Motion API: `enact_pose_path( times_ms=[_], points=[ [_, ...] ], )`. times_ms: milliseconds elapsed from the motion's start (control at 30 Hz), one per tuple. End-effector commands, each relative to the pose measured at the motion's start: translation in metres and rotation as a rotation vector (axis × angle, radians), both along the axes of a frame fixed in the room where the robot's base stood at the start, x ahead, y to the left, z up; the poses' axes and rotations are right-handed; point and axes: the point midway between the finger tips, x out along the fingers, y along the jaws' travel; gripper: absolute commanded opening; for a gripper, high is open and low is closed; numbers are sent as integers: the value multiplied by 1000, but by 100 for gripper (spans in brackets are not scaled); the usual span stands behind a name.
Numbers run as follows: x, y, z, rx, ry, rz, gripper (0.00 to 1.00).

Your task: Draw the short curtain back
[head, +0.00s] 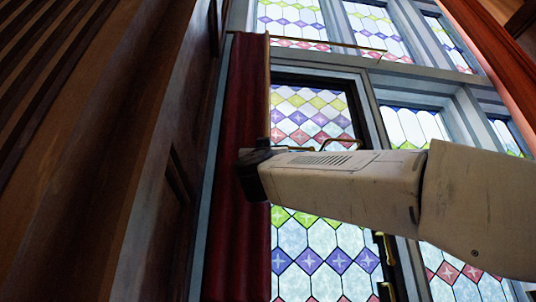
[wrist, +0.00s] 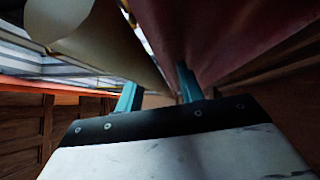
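The dark red curtain (head: 240,95) hangs in a narrow bunch at the left side of the stained-glass window in the head view. A thin brass rod (head: 325,43) runs rightward from its top, bare of cloth. My gripper (head: 250,165) is at the curtain's middle height, against or just in front of it, its fingers hidden in that view. In the wrist view my gripper's two teal fingers (wrist: 158,88) stand apart. Red cloth (wrist: 225,35) rises beside the right finger, and a tan surface (wrist: 115,45) reaches toward the gap. Contact with the cloth is unclear.
The leaded window (head: 310,245) with coloured diamonds fills the middle, in a grey-blue frame. A small brass fitting (head: 380,243) sits on its right side. Dark wood panelling (head: 150,150) stands close on the left. A reddish wooden post (head: 500,65) slants at upper right.

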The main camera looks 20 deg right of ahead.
Motion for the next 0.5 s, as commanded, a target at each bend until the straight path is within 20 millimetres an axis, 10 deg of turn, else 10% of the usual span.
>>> enact_pose_path(
  times_ms=[500],
  points=[
    [-23,9,-22,0,-1,4,37]
  ],
)
